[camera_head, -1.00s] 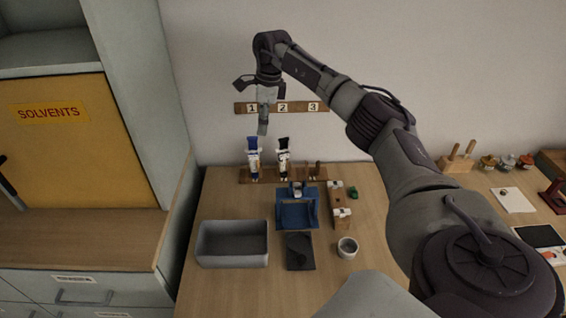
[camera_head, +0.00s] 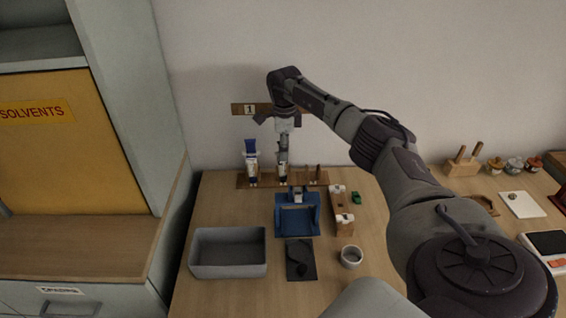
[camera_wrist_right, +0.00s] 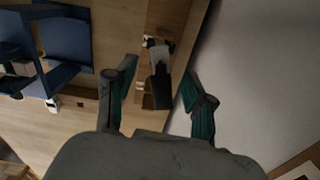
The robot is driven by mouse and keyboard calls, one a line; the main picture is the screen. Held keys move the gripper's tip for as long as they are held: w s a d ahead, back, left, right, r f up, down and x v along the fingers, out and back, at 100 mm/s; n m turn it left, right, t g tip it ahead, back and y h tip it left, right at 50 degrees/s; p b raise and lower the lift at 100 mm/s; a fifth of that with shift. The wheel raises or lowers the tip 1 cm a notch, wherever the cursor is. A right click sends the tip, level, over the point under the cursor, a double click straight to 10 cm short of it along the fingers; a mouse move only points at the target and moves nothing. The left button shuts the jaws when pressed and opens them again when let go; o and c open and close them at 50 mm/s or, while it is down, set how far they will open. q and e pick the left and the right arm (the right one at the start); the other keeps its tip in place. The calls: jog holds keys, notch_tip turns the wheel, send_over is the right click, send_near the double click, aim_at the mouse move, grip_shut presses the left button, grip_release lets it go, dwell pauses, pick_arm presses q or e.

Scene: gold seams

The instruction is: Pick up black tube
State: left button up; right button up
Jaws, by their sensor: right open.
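The black tube, white-bodied with a black cap, stands in the wooden rack (camera_head: 240,181) below sign 2. In the head view its lower body (camera_head: 282,174) shows under my right gripper (camera_head: 283,150), which hides its cap. In the right wrist view the black tube (camera_wrist_right: 160,88) lies between the two open fingers of my right gripper (camera_wrist_right: 158,92), with a gap on each side. A blue-capped tube (camera_head: 251,160) stands beside it on the left in the same rack. My left gripper is not in view.
A blue stand (camera_head: 297,225) is in front of the rack, with a wooden block holder (camera_head: 342,212) to its right. A grey bin (camera_head: 228,268), a black tray (camera_head: 300,272) and a white cup (camera_head: 351,257) are nearer. The wall is close behind.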

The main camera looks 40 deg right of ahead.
send_over(285, 175)
jog(key=f, duration=0.4)
jog(key=shift+w+d+p, duration=0.15)
jog(key=shift+w+p, duration=0.05)
jog(key=shift+p, duration=0.15)
grip_shut()
